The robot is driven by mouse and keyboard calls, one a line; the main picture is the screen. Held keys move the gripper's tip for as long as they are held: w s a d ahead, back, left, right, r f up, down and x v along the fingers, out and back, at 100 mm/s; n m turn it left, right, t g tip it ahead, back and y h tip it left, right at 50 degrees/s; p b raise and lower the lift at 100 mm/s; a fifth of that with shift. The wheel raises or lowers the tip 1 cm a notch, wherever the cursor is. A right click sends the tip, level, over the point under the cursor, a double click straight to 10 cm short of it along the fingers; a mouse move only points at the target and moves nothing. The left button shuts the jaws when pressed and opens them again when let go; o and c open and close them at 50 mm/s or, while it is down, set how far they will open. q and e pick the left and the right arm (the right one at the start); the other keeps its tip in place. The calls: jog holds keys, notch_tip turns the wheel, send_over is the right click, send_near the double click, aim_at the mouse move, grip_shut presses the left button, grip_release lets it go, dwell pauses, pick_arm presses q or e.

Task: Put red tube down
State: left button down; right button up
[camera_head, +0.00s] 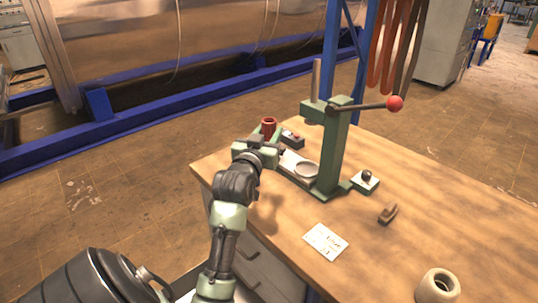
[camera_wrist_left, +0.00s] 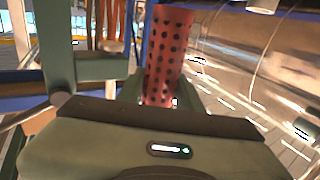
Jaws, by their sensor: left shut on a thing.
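The red tube (camera_head: 268,127) stands upright at the far left corner of the wooden table in the head view. In the left wrist view the red tube (camera_wrist_left: 166,55) shows dark round holes and rises just beyond the gripper body, leaning slightly. My left gripper (camera_head: 272,140) is at the tube and shut on it; its fingers are mostly hidden. I cannot tell whether the tube's lower end touches the surface below. My right gripper is not in view.
A green press (camera_head: 335,150) with a red-knobbed lever stands close right of the tube. The wooden table (camera_head: 300,215) also bears a paper card (camera_head: 325,242), a brown piece (camera_head: 388,213), a small green block (camera_head: 365,181) and a tape roll (camera_head: 438,288). The table's front middle is mostly clear.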

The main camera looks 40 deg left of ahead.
pick_arm(q)
notch_tip(320, 180, up, 5)
jog(key=s+d+f+m+t+h, duration=0.1)
jog(key=s+d+f+h, duration=0.1)
jog(key=d+f, duration=0.35)
jog(key=s+d+f+m+h, duration=0.1)
jog(key=d+f+h, duration=0.1)
jog(key=d, duration=0.7)
jog(key=s+d+f+m+t+h, duration=0.1)
jog(key=s+d+f+m+h, duration=0.1)
jog(key=d+f, duration=0.35)
jog(key=s+d+f, duration=0.1)
jog(key=s+d, duration=0.3)
jog(key=s, duration=0.2)
jog(key=s+d+f+m+h, duration=0.1)
jog(key=s+d+f, duration=0.1)
jog(key=s+d, duration=0.3)
jog(key=shift+s+h, duration=0.3)
jog(key=shift+s, duration=0.95)
jog(key=shift+s, duration=0.1)
